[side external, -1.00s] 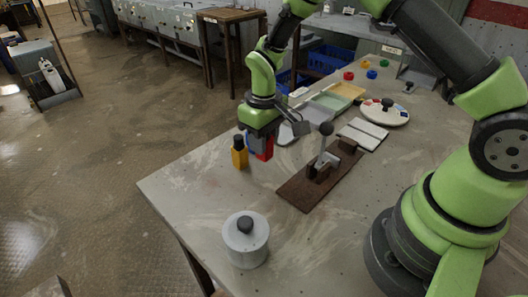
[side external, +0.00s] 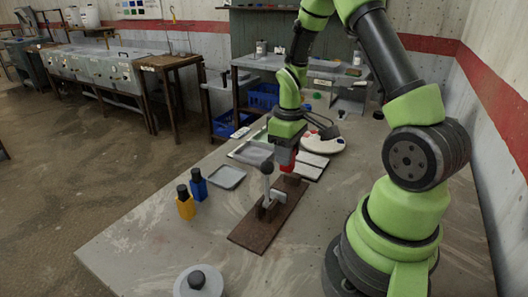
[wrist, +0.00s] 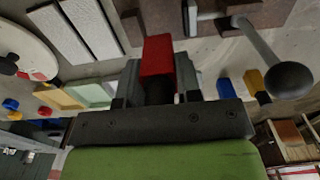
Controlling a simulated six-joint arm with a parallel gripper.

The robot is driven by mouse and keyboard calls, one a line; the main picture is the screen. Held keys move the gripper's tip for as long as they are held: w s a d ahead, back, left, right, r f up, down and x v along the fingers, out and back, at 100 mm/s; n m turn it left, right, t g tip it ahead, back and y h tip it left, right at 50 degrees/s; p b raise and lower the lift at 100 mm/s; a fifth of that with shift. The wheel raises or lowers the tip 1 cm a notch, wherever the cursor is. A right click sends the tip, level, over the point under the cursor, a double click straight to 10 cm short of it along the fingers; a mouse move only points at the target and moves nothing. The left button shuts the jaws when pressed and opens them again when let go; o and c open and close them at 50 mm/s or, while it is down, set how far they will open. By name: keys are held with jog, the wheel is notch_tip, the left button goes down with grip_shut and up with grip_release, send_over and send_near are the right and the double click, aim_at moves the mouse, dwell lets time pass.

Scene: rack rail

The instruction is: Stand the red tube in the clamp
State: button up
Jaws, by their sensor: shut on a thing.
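The red tube (side external: 287,157) is held in my gripper (side external: 285,154), which points down over the far end of the clamp's board. In the wrist view the red block-like tube (wrist: 157,57) sits between the two fingers of my gripper (wrist: 158,80). The clamp is a brown wooden board (side external: 252,234) with metal and wooden jaws (side external: 268,208) and a lever ending in a dark ball (side external: 267,167). In the wrist view the ball (wrist: 290,80) is at the right, apart from the tube. Whether the tube's lower end touches anything is hidden.
A yellow tube (side external: 185,206) and a blue tube (side external: 198,187) stand left of the clamp. A grey tray (side external: 227,177) lies behind them. A lidded pot (side external: 197,284) is at the front edge. White slabs (side external: 311,160) and a round palette (side external: 325,141) are beyond the board.

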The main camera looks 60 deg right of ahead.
jog(key=shift+f, duration=3.15)
jog(key=shift+f, duration=0.1)
jog(key=o, duration=0.8)
jog(key=shift+r, duration=4)
